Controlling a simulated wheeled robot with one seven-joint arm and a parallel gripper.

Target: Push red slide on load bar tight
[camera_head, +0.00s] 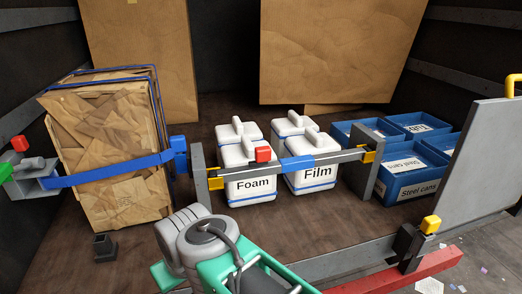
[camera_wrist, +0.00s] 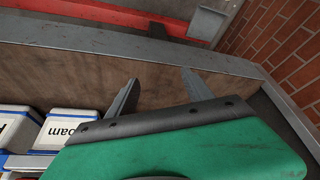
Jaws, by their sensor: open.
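The load bar (camera_head: 330,157) is a grey horizontal bar with a blue middle section and yellow ends. It runs between two grey posts, in front of the white Foam box (camera_head: 247,183) and the white Film box (camera_head: 313,177). The red slide (camera_head: 263,154) sits on the bar in front of the Foam box, left of the blue section. My gripper (camera_wrist: 160,92) is open and empty in the wrist view, over the brown floor near a grey edge. The Foam box (camera_wrist: 65,130) is at its left there. My fingertips do not show in the head view.
A strapped cardboard bale (camera_head: 105,150) stands at left, with another red piece (camera_head: 20,143) near its strap. Blue bins (camera_head: 408,186) labelled Steel cans stand at right. A grey panel (camera_head: 480,165) and a red beam (camera_head: 400,275) are at front right.

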